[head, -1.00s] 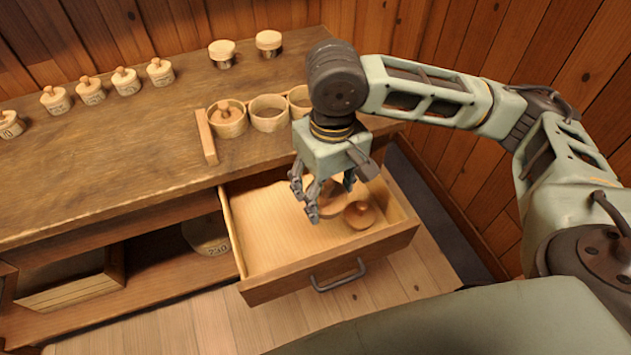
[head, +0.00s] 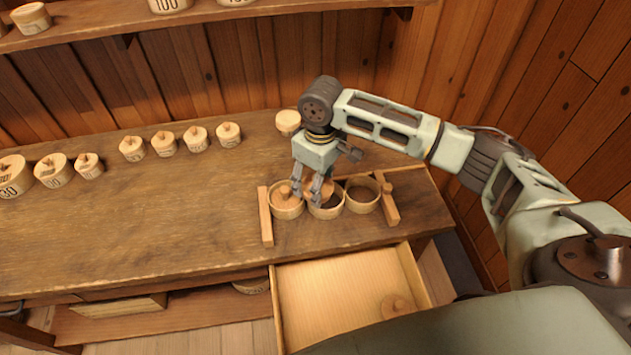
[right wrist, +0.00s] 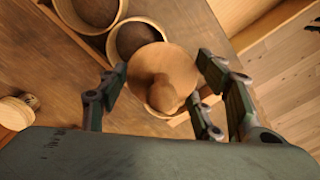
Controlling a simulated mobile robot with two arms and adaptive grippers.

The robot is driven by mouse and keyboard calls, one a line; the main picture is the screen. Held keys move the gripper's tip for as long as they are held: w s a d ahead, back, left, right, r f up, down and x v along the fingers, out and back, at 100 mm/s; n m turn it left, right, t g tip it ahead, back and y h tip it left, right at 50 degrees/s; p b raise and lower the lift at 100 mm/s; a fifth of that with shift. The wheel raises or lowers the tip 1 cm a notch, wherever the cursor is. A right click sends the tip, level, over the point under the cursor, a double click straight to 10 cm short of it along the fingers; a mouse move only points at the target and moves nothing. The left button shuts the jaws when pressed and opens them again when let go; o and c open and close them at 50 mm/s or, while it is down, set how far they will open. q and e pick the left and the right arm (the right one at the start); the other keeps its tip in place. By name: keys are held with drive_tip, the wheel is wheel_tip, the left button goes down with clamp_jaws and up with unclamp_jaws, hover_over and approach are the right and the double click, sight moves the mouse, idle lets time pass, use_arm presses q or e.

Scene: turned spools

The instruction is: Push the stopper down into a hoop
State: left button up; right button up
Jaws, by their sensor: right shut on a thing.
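The held stopper, a round wooden disc with a knob (right wrist: 165,75), is between the fingers of my right gripper (head: 318,190). The right hoop (head: 361,199) is open and empty. In the right wrist view, the middle hoop (right wrist: 138,38) shows a dark inside beside the held stopper. My left gripper is not in view.
Wooden rails (head: 265,217) and (head: 387,200) flank the hoops. The open drawer (head: 340,300) below holds another stopper (head: 397,308). Several lidded canisters stand at the back and left, one (head: 288,122) behind my arm. The tabletop left of the hoops is clear.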

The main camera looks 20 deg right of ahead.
sight(326, 176)
drive_tip(key=d+p, duration=0.1)
drive_tip(key=w+d+n+p, duration=0.1)
drive_tip(key=d, duration=0.1)
drive_tip(key=shift+w+f+n+p, duration=0.25)
drive_tip(key=shift+w+n+p, duration=0.05)
drive_tip(key=shift+p, duration=0.1)
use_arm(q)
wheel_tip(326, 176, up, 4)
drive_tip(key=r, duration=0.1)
use_arm(e)
drive_tip(key=shift+w+d+f, duration=0.1)
drive_tip(key=shift+d+f, duration=0.05)
drive_tip(key=shift+f, duration=0.05)
drive_tip(key=shift+f+b, duration=0.35)
drive_tip(key=shift+b, duration=0.1)
wheel_tip(326, 176, down, 2)
drive_tip(key=b, duration=0.3)
drive_tip(key=shift+f, duration=0.2)
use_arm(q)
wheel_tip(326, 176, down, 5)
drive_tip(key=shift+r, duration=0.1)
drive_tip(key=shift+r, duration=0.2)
use_arm(e)
drive_tip(key=shift+r, duration=0.1)
use_arm(q)
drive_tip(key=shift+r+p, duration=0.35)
drive_tip(key=shift+p, duration=0.05)
